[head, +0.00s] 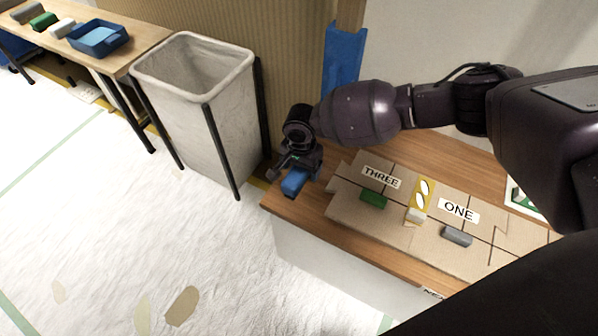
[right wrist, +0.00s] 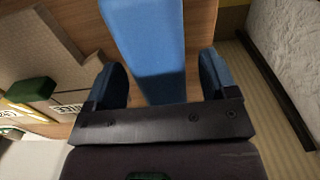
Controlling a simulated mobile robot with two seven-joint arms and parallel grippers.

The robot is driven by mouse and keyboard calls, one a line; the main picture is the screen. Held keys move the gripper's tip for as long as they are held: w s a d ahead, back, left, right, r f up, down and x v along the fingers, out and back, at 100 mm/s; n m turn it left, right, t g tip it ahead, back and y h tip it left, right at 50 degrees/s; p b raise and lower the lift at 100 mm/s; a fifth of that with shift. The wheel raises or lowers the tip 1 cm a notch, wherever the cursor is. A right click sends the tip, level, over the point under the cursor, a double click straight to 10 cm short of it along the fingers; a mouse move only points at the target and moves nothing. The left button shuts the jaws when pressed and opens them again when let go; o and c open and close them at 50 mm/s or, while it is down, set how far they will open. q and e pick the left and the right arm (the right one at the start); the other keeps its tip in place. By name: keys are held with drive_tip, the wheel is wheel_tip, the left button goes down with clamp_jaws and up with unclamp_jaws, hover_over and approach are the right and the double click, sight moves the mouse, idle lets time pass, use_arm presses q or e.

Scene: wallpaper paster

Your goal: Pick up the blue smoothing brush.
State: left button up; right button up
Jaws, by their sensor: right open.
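The blue smoothing brush (head: 295,183) lies at the left end of the wooden table, near its edge. My right gripper (head: 297,165) is directly above it, pointing down. In the right wrist view the blue brush (right wrist: 150,45) runs between the two open fingers of my right gripper (right wrist: 163,82), with a gap visible on each side. The brush's near end is hidden behind the gripper's dark palm. My left gripper is not in view.
Right of the brush, a cardboard sheet (head: 345,205) carries labels THREE and ONE, a green block (head: 373,199), a white block (head: 416,216) and a grey block (head: 457,236). A lined bin (head: 205,110) stands left. A far table holds a blue tray (head: 120,42).

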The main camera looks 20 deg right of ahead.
drive_tip(key=shift+d+f, duration=0.1)
drive_tip(key=shift+f, duration=0.85)
drive_tip(key=shift+r, duration=0.15)
drive_tip(key=c, duration=1.2)
drive_tip(key=shift+o, duration=0.2)
drive_tip(key=shift+r, duration=0.1)
drive_tip(key=shift+w+r, duration=0.1)
drive_tip(key=shift+r, duration=0.15)
wheel_tip(320, 180, up, 5)
drive_tip(key=shift+w+r+p, duration=0.1)
drive_tip(key=shift+w+p, duration=0.05)
drive_tip(key=shift+p, duration=0.8)
use_arm(q)
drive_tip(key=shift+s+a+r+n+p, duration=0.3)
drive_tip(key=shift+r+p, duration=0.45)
drive_tip(key=shift+p, duration=0.5)
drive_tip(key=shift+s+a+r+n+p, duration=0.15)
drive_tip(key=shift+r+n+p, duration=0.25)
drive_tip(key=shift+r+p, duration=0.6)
use_arm(e)
wheel_tip(320, 180, up, 14)
drive_tip(key=shift+s, duration=0.2)
